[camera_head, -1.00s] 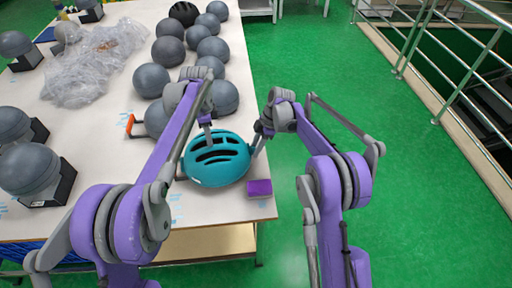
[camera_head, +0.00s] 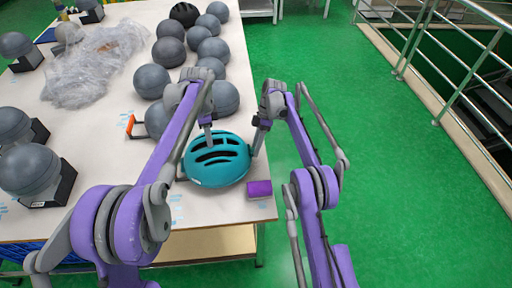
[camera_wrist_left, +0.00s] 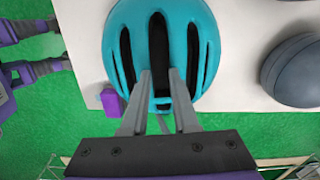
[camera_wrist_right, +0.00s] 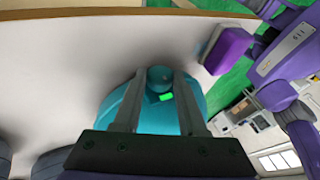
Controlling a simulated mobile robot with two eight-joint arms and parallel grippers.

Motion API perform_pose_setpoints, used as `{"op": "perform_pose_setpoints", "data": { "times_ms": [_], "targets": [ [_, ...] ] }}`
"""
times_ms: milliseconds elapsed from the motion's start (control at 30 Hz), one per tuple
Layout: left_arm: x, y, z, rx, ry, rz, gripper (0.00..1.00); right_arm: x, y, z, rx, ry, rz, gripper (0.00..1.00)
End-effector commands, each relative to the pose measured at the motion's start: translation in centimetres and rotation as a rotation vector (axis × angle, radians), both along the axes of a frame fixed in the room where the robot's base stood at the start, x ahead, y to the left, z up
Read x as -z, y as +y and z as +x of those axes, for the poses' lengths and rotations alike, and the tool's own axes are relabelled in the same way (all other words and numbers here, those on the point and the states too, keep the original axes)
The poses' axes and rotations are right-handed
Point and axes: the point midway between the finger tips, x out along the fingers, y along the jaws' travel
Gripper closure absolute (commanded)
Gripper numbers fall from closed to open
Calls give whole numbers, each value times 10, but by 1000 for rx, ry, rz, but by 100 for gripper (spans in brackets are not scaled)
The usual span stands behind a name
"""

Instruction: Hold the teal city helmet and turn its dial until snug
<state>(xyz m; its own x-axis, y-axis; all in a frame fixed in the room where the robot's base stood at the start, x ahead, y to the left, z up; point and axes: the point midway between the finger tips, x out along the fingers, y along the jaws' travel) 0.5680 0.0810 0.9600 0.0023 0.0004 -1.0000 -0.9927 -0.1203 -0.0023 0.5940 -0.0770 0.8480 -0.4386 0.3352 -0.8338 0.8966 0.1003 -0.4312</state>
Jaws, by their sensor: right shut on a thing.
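The teal helmet (camera_head: 217,170) with dark vents sits at the near right corner of the table. My left gripper (camera_head: 207,140) reaches its far side from above. In the left wrist view, the fingertips (camera_wrist_left: 160,73) straddle a dark vent of the helmet (camera_wrist_left: 195,35); whether they press on the shell is unclear. My right gripper (camera_head: 254,150) is at the helmet's right side. In the right wrist view, its fingers (camera_wrist_right: 160,74) are shut on the round teal dial (camera_wrist_right: 160,75), with a small bright green mark (camera_wrist_right: 165,96) beside it.
A purple block (camera_head: 259,188) lies near the table's right edge, close to the helmet. Grey headforms (camera_head: 152,80) stand in rows behind and at left (camera_head: 28,168). Crumpled clear plastic (camera_head: 85,75) lies at the back left. Green floor lies open to the right.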

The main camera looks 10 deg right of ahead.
Motion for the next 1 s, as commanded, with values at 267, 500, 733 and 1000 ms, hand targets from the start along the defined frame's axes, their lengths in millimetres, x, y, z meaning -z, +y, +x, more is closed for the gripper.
{"op": "perform_pose_setpoints", "data": {
  "times_ms": [267,500,733,1000],
  "targets": [
    [6,0,1,-3,-1,-1,72,2,0,-2,-5,7,0,41],
    [6,0,0,-2,1,-1,72,2,0,-2,-3,4,0,28],
    [5,-1,0,-1,1,-1,72,2,0,-1,-1,-9,2,28],
    [5,-1,0,0,2,-1,72,0,0,-3,-1,-116,14,28]
  ]
}}
